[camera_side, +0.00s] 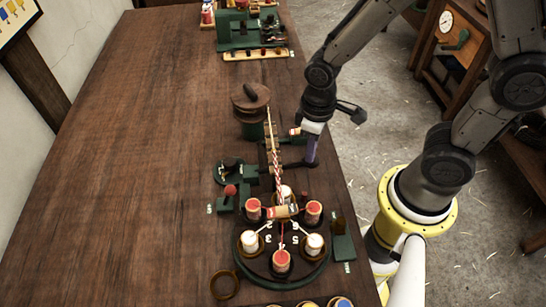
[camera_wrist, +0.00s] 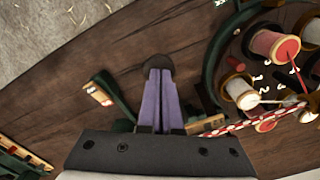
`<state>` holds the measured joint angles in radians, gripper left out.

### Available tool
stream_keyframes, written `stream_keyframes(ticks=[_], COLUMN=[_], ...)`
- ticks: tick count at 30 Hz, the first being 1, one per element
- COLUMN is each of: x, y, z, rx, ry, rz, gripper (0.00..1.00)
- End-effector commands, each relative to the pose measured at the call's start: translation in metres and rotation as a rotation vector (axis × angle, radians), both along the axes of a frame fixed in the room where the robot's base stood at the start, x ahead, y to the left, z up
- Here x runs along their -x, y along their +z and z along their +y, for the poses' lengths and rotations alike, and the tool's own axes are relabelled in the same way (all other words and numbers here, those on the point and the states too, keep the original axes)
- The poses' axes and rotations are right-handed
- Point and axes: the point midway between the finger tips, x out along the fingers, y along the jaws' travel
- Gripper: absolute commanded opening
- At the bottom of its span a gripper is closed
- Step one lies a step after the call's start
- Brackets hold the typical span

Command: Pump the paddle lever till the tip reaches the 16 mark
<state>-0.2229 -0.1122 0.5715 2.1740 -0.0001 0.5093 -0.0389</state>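The dark paddle lever (camera_side: 296,165) reaches out to the right from beside the rope, toward the table edge. My gripper (camera_side: 312,161) points down at its outer end. In the wrist view the two purple fingers of my gripper (camera_wrist: 160,75) lie side by side, with only a thin line between them. A dark brown rounded end (camera_wrist: 158,61) shows just past the fingertips; whether they touch it I cannot tell. The red-and-white rope (camera_side: 277,177) runs from the bobbins up along a wooden rail (camera_side: 270,135). The marks and the tip are too small to read.
A round dark carrier (camera_side: 262,262) with red and white bobbins stands at the front. A brown capstan (camera_side: 251,100) stands at the rail's far end. A green bracket with a cream tag (camera_wrist: 98,93) is close to my gripper. The table's left side is clear.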

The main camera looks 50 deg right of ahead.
Motion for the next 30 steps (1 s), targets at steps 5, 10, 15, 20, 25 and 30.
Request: stream_keyframes(ticks=[5,10,15,20,25,30], x=[-0.0008,-0.0007,-0.0006,-0.0005,-0.0006,-0.0009], y=[-0.0033,-0.0037,-0.0049,-0.0061,-0.0074,-0.0085], z=[0.0001,0.0001,0.0001,0.0,0.0001,0.0001], rx=[-0.001,-0.001,-0.001,0.0,0.0,-0.001], ry=[0.0,0.0,0.0,0.0,0.0,0.0], rz=[-0.003,-0.002,-0.002,-0.001,-0.001,-0.002], gripper=[0.0,0.0,0.0,0.0,0.0,0.0])
